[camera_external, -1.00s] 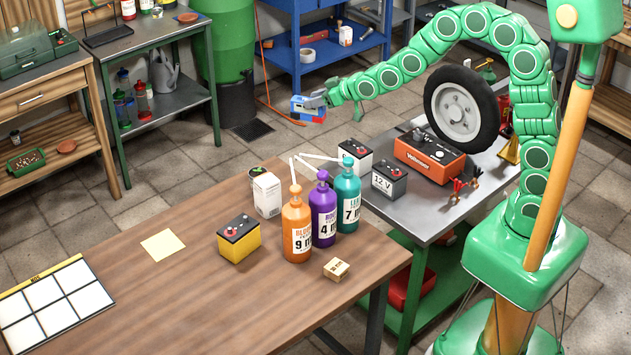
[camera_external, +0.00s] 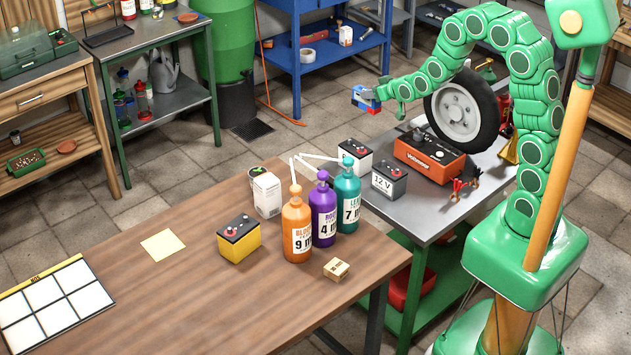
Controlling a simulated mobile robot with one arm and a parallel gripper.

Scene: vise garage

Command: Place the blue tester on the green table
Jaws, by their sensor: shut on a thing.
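My gripper (camera_external: 377,95) is shut on the blue tester (camera_external: 360,98), a small blue block with a bit of red on it. It holds the tester in the air, above and behind the far left end of a grey-topped table with a green frame (camera_external: 404,318) at the right. A second grey-topped table with green legs (camera_external: 116,150) stands at the back left. I cannot tell which of the two is the green table. The gripper's fingers are small and partly hidden behind the tester.
The right table bears a wheel (camera_external: 455,112), a red-orange charger (camera_external: 428,158), a 12 V battery (camera_external: 389,181) and another battery (camera_external: 355,155). Its bare front right is small. The wooden table (camera_external: 190,290) holds several bottles, a yellow battery (camera_external: 239,238) and boxes. A blue shelf (camera_external: 293,45) stands behind.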

